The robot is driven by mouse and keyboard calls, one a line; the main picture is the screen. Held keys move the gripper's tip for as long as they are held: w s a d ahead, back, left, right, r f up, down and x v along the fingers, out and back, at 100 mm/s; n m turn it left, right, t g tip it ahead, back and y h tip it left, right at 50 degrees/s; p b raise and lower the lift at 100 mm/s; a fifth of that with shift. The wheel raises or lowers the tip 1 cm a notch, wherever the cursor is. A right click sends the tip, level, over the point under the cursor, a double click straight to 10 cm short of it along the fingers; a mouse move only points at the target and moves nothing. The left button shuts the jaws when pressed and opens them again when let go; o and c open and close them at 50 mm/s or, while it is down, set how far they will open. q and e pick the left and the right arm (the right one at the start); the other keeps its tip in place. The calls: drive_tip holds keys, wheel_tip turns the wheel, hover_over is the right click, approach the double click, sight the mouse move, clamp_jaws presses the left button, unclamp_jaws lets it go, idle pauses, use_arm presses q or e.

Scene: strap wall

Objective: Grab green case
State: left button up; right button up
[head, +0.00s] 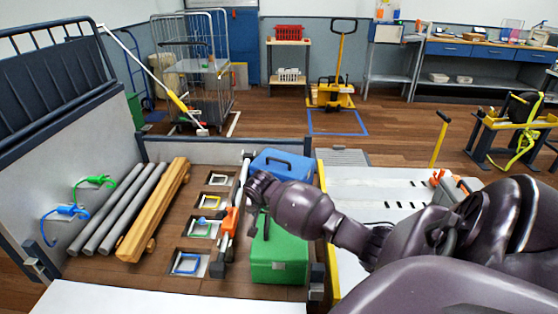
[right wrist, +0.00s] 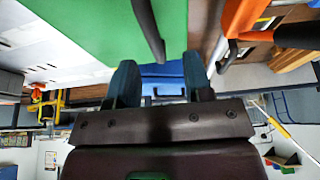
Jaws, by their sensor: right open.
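The green case (head: 283,256) stands upright on the wooden floor of the bay, at its right side in the head view. Its dark handle (head: 267,227) is on top. The case also fills the upper left of the right wrist view (right wrist: 75,25), with the handle (right wrist: 148,30) crossing its edge. My right gripper (head: 256,200) is above the far edge of the case, close to the handle. In the right wrist view its two fingers (right wrist: 160,82) are apart, with nothing held between them. My left gripper is not in view.
A blue case (head: 284,165) stands just behind the green one. A rail with an orange clamp (head: 229,221) runs close along the left. Wooden beams (head: 155,210), grey pipes (head: 120,207) and straps (head: 95,181) lie farther left. A white perforated panel (head: 375,190) is to the right.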

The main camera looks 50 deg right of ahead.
sight(267, 219)
drive_tip(key=shift+w+d+f, duration=0.1)
drive_tip(key=shift+d+f, duration=0.1)
drive_tip(key=shift+f, duration=0.45)
drive_tip(key=shift+d+f, duration=0.1)
drive_tip(key=shift+f, duration=0.3)
drive_tip(key=b+x, duration=0.2)
drive_tip(key=x, duration=0.1)
drive_tip(key=shift+s+f, duration=0.3)
drive_tip(key=shift+f, duration=0.05)
drive_tip(key=shift+w+d+f, duration=0.1)
drive_tip(key=shift+d+f, duration=0.05)
drive_tip(key=shift+f, duration=0.1)
drive_tip(key=shift+r, duration=0.15)
drive_tip(key=shift+c, duration=0.2)
drive_tip(key=c, duration=0.7)
clamp_jaws()
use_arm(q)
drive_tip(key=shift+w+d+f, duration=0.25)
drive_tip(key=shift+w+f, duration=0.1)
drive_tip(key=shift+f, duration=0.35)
